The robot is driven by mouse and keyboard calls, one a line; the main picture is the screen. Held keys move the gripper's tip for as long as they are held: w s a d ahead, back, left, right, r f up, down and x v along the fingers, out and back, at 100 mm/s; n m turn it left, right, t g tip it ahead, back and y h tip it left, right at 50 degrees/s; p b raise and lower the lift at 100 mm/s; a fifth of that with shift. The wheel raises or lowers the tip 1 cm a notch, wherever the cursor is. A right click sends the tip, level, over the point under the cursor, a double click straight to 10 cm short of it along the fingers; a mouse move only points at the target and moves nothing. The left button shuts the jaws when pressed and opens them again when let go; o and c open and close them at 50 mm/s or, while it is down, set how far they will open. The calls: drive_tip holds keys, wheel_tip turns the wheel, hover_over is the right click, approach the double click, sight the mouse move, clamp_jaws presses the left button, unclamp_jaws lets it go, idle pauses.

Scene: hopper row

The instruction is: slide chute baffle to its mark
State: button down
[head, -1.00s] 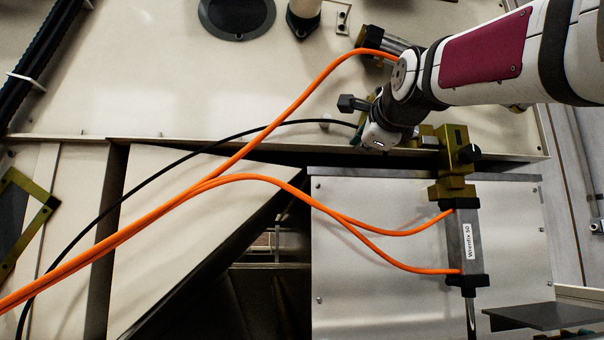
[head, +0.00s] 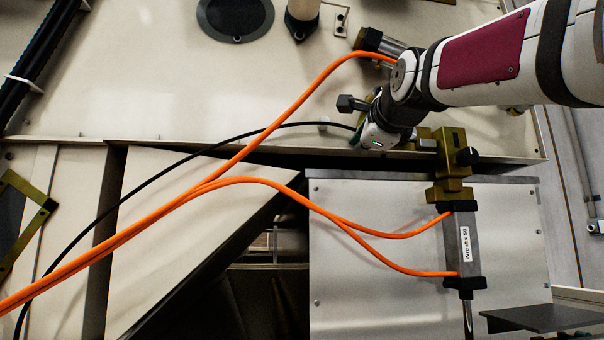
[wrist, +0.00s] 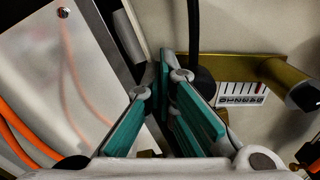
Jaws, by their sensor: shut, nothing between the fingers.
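My gripper (wrist: 165,75) is shut and empty in the wrist view, its teal-padded fingers meeting at the tips. The tips are close to a dark upright post and a brass-coloured bar (wrist: 245,68) with a black knob (wrist: 303,93). A white scale plate with black marks (wrist: 242,95) lies beside the bar, right of the fingers. In the head view, an olive bracket (head: 453,150) with a black knob stands just right of my wrist, above a pale metal panel (head: 380,210). I cannot tell for certain which part is the baffle. My fingertips are mostly hidden in the head view.
Orange hoses (head: 240,180) cross the scene to a grey cylinder (head: 464,245) on the panel. A black cable (head: 150,165) runs to the left. A dark opening (head: 250,300) lies left of the panel. The pale deck (head: 150,80) is mostly clear.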

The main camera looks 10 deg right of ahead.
drive_tip(key=s+f+b, duration=0.1)
drive_tip(key=s+b, duration=0.1)
drive_tip(key=s, duration=0.6)
drive_tip(key=shift+a, duration=0.2)
idle(0.3)
drive_tip(key=shift+f, duration=0.15)
drive_tip(key=s+f+n+g, duration=0.3)
drive_tip(key=f+n, duration=0.1)
drive_tip(key=f, duration=0.6)
drive_tip(key=s+f+n+g, duration=0.2)
drive_tip(key=s+f+n, duration=0.1)
drive_tip(key=f, duration=0.7)
drive_tip(key=s+f+n+g, duration=0.3)
drive_tip(key=f+n, duration=0.1)
drive_tip(key=f, duration=0.6)
drive_tip(key=s+f+n+g, duration=0.9)
drive_tip(key=s+f+n, duration=0.2)
drive_tip(key=s+f, duration=1.25)
wheel_tip(320, 180, up, 15)
drive_tip(key=w+t+p, duration=0.2)
drive_tip(key=t+p, duration=0.1)
drive_tip(key=p, duration=1.1)
drive_tip(key=shift+w+a+f+p, duration=0.15)
drive_tip(key=shift+a+p, duration=0.05)
drive_tip(key=shift+p, duration=0.1)
